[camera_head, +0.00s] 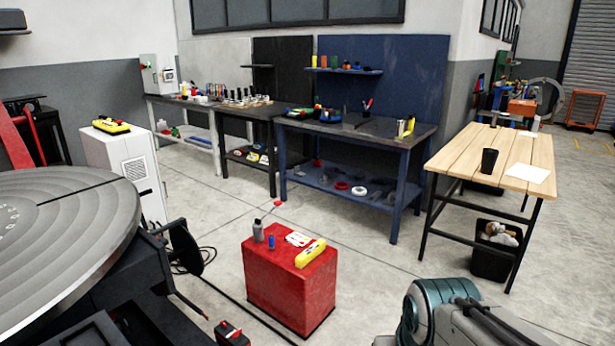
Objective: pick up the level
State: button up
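The level (311,253) is a yellow bar lying flat on top of a red box (290,290), along the box's right edge. The box stands on the floor near the middle of the view. A grey bottle, a small blue item and red-and-white cards share the box top to the left of the level. Part of my arm, teal and grey, shows at the bottom right. My gripper is not in view. Nothing is seen touching the level from above.
A large round grey table (60,225) of the positioner fills the left. A wooden table (500,150) with a dark cup stands at the right, above a black bin (493,262). Workbenches line the back wall. Cables lie left of the red box; floor behind it is mostly clear.

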aim_at(309, 254)
jog(key=z, duration=0.2)
jog(key=i, duration=3.1)
jog(key=z, duration=0.15)
